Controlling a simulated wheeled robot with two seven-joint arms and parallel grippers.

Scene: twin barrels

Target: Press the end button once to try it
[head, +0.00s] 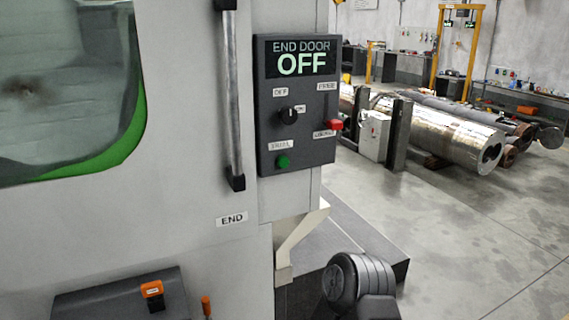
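A dark control panel (296,120) is mounted on the light grey machine front. Its display (300,58) reads "END DOOR OFF". Below it are a black rotary knob (288,116), a red button or lever (334,125) at the right edge, and a round green button (283,162) at the lower left. The small labels are too blurred to read fully. Neither gripper shows. A dark rounded arm-like part stands at the bottom, right of centre, away from the panel.
A vertical bar handle (232,100) stands left of the panel, beside a green-edged window (60,80). A dark box (120,298) with an orange control (152,290) juts out below. Large metal cylinders (450,140) lie behind right. The floor at right is open.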

